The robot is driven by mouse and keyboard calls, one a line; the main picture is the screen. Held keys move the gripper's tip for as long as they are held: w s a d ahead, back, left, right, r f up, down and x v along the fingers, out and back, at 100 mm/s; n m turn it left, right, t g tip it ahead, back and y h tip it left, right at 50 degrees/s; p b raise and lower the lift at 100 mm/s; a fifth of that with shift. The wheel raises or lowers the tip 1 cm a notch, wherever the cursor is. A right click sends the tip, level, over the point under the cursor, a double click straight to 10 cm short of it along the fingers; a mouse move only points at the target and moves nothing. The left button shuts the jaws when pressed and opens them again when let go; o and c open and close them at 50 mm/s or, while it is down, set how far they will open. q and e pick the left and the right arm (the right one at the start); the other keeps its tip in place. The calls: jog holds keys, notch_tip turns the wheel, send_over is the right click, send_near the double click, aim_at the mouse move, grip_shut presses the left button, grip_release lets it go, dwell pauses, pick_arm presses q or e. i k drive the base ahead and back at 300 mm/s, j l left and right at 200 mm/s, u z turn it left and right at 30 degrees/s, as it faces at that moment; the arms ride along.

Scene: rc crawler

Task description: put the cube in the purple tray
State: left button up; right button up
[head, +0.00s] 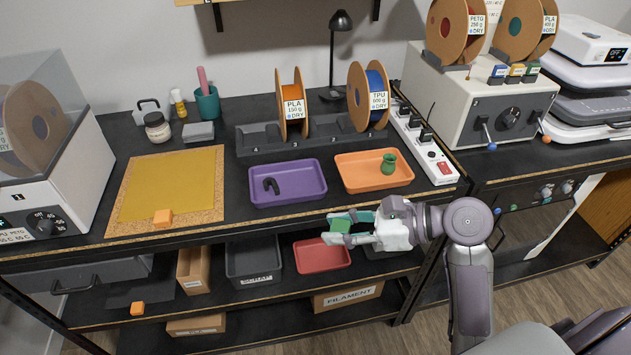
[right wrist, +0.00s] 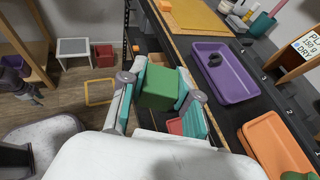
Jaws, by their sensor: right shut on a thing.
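A green cube (head: 341,227) is held between the fingers of my right gripper (head: 348,229). My right gripper is shut on it, in the air in front of the bench edge. The green cube (right wrist: 158,90) shows large between the fingers in the right wrist view. The purple tray (head: 290,197) is on the bench, behind and to the left of the gripper, with a dark curved piece (head: 271,185) in it. The purple tray (right wrist: 236,95) also shows at the upper right of the right wrist view.
Spools on a dark rack (head: 324,133) stand behind. A red tray (head: 322,256) is on the shelf below.

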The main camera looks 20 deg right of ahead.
aim_at(298, 184)
jog(key=i+j+z, duration=0.15)
jog(key=j+z, duration=0.25)
jog(key=i+j+z, duration=0.15)
jog(key=z, duration=0.2)
jog(key=j+z, duration=0.4)
jog(key=i+j+z, duration=0.2)
jog(key=j, duration=1.5)
jog(key=k+l, duration=0.05)
jog(key=k, duration=0.1)
